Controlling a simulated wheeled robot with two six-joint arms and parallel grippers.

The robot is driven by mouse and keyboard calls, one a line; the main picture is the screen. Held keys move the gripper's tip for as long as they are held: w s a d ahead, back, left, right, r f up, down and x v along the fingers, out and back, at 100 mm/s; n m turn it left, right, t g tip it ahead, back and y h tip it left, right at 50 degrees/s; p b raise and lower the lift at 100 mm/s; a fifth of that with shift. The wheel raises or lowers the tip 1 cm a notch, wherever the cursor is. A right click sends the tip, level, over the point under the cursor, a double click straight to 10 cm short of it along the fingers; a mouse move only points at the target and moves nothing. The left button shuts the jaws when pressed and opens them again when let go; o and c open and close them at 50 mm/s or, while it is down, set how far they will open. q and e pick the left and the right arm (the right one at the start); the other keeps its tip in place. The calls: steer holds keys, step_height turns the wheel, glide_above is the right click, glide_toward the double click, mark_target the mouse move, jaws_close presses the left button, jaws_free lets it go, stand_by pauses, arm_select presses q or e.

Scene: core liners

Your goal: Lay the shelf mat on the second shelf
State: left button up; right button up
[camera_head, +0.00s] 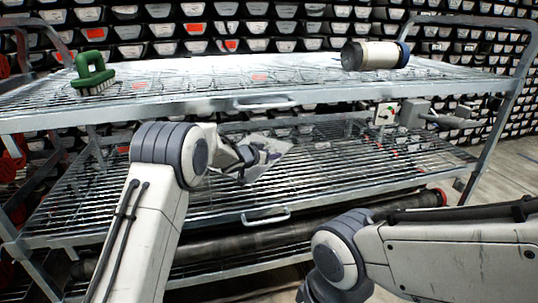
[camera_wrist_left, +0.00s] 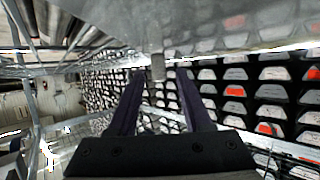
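The wire rack has an upper shelf (camera_head: 200,85) and a lower wire shelf (camera_head: 360,165), the second one down. My left gripper (camera_head: 248,160) reaches in between them, above the lower shelf. A pale, creased-looking patch (camera_head: 275,150) shows just beyond it; I cannot tell whether this is the shelf mat. In the left wrist view the two dark fingers (camera_wrist_left: 160,88) stand apart. A small grey piece (camera_wrist_left: 158,68) shows between their tips, and I cannot tell whether they touch it. No mat is clearly recognisable. My right gripper is out of view.
Grey fittings (camera_head: 412,113) are at the lower shelf's far right. A long dark roll (camera_head: 240,243) lies below. The lower shelf's right part is clear.

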arm_select(q)
steer(key=shift+r, duration=0.2)
steer(key=shift+s+a+r, duration=0.2)
steer(key=shift+s, duration=0.1)
steer(key=p+v, duration=0.3)
steer(key=v, duration=0.8)
steer(key=shift+f, duration=0.1)
steer(key=shift+s, duration=0.1)
steer(key=s+d, duration=0.1)
steer(key=s, duration=0.1)
steer(key=s+d+g+y, duration=0.1)
steer(key=s, duration=0.1)
steer(key=s+d+r+y, duration=0.1)
steer(key=s, duration=0.1)
steer(key=shift+s+d+g, duration=0.2)
steer(key=shift+d+g, duration=0.1)
steer(key=shift+d, duration=0.05)
steer(key=s+d+f+m+g+y, duration=0.1)
steer(key=s+g, duration=0.9)
steer(key=s, duration=2.9)
step_height(320, 180, down, 3)
steer(key=shift+s+m+y, duration=0.35)
steer(key=shift+m+y, duration=0.15)
steer(key=shift+y, duration=0.5)
